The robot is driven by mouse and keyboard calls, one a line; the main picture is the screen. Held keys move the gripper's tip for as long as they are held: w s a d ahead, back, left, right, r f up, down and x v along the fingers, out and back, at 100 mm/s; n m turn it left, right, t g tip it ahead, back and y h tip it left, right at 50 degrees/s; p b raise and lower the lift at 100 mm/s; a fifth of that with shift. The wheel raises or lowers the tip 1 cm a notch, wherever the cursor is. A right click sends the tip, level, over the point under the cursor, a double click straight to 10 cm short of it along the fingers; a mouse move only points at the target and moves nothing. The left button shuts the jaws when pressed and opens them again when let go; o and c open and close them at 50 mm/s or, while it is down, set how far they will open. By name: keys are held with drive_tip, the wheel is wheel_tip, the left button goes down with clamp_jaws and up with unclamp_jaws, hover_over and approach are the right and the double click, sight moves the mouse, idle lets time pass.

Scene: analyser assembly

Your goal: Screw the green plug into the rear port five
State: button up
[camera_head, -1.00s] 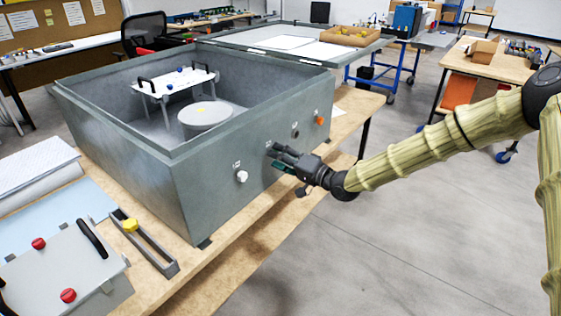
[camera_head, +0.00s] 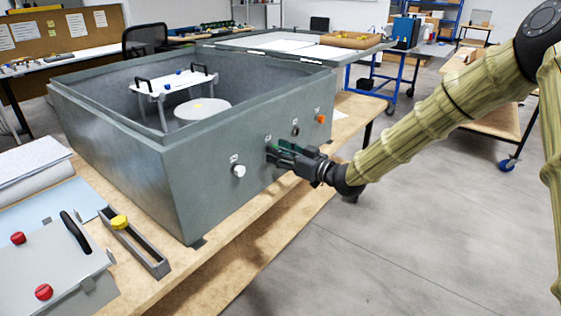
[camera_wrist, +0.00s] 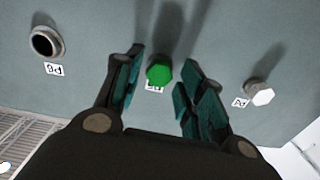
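The green plug (camera_wrist: 158,74) sits at the port labelled P5 on the grey case wall, seen in the wrist view. Its hexagonal head faces me, and how deep it is threaded cannot be seen. My gripper (camera_wrist: 161,62) is open, with its teal-padded fingers on either side of the plug. A gap shows between the plug and each finger. In the head view my gripper (camera_head: 271,150) is close to the case wall and hides the plug.
In the wrist view, an empty port (camera_wrist: 45,42) labelled P6 is at left and a white plug (camera_wrist: 262,96) at right. In the head view, an orange plug (camera_head: 320,118) is farther along the open grey case (camera_head: 120,125). Free floor lies to the right.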

drive_tip(key=n+b, duration=0.5)
drive_tip(key=n, duration=0.1)
drive_tip(key=shift+n, duration=0.4)
clamp_jaws()
idle(0.4)
drive_tip(key=shift+r+p, duration=0.1)
drive_tip(key=shift+p, duration=0.5)
